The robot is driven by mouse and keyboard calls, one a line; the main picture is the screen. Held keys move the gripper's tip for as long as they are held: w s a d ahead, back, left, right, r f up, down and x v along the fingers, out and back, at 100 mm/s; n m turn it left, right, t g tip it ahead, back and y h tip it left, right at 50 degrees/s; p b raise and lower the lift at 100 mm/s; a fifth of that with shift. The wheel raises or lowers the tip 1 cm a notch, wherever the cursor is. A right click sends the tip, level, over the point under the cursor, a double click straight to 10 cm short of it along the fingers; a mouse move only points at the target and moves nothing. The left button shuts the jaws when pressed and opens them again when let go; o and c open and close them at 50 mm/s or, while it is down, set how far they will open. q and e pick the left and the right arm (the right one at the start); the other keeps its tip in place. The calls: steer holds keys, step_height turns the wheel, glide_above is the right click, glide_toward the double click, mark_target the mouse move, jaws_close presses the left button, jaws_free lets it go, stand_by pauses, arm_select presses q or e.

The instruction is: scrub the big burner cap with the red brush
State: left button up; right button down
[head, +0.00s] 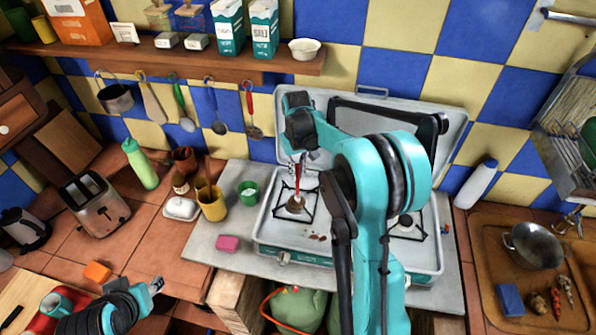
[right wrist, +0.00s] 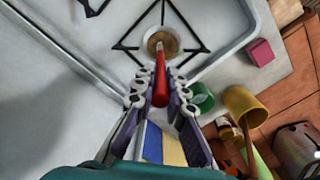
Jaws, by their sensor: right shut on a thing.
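My right gripper (head: 298,160) is shut on the red brush (head: 298,178) above the left side of the white stove (head: 262,236). In the right wrist view, the red handle (right wrist: 160,88) stands out between the fingers (right wrist: 158,98) and points at the left burner. The brownish round burner cap (head: 295,205) sits inside a dark pan grate; it also shows in the right wrist view (right wrist: 170,43). The brush's lower end is at the cap; I cannot tell whether it touches. My left gripper (head: 157,284) is over the counter at lower left; its jaws are too small to read.
A second burner (head: 405,222) is partly behind my right arm. Brown crumbs (head: 317,237) lie on the stove front. A pink sponge (head: 228,243), a green cup (head: 248,191) and a yellow holder (head: 211,203) stand left of the stove. Utensils hang behind.

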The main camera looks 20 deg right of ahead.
steer(key=shift+w+a, duration=0.35)
steer(key=shift+a, duration=0.1)
steer(key=shift+s+d+f, duration=0.1)
steer(key=shift+s+d, duration=0.45)
steer(key=shift+d, duration=0.05)
steer(key=shift+w+a, duration=0.1)
steer(key=shift+a, duration=0.05)
steer(key=shift+w+a, duration=0.4)
steer(key=shift+a, duration=0.05)
steer(key=shift+s+d, duration=0.2)
steer(key=shift+d, duration=0.15)
steer(key=shift+r, duration=0.2)
